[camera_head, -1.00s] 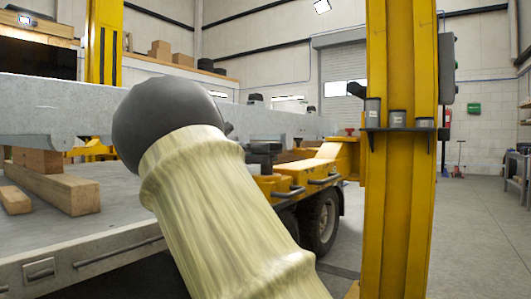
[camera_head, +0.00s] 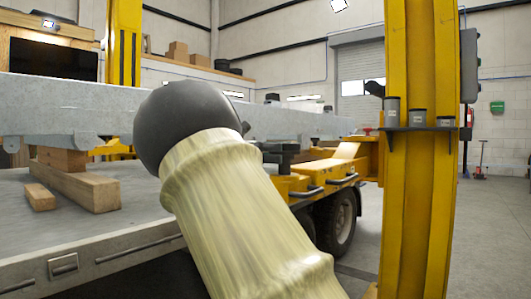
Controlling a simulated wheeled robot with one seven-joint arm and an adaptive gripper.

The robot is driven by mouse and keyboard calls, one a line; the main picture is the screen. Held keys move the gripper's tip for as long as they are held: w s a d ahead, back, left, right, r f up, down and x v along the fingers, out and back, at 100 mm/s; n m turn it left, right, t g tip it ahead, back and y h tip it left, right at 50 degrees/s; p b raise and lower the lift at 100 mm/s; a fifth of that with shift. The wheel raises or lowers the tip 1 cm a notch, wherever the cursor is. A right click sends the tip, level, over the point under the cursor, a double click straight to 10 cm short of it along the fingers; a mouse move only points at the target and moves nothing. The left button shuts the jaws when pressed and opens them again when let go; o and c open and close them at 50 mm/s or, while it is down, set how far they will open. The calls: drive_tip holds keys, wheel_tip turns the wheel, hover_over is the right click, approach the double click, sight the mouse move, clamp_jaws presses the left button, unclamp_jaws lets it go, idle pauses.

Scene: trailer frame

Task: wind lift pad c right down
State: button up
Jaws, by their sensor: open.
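A yellow lift arm (camera_head: 345,158) reaches left from the yellow lift post (camera_head: 411,200) toward the grey trailer frame (camera_head: 60,108). A dark pad-like part (camera_head: 281,149) sits on or near this arm, close under the frame. It is partly hidden behind my own arm, and I cannot read any letter on it or tell whether it touches the frame. A small red part (camera_head: 368,131) shows near the post end of the lift arm. My own arm, with a pale sleeve and dark round joint, fills the middle of the view. My gripper is not in view.
Wooden blocks (camera_head: 80,188) lie on the grey flat bed (camera_head: 110,220) at the left. A bracket (camera_head: 418,128) holding several grey cylinders is fixed to the post. A wheel (camera_head: 336,220) stands beneath the yellow arm. The floor (camera_head: 490,230) right of the post is mostly clear.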

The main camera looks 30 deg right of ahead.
drive_tip(key=v, duration=1.1)
drive_tip(key=shift+w+a, duration=0.2)
drive_tip(key=shift+a, duration=0.1)
idle(0.6)
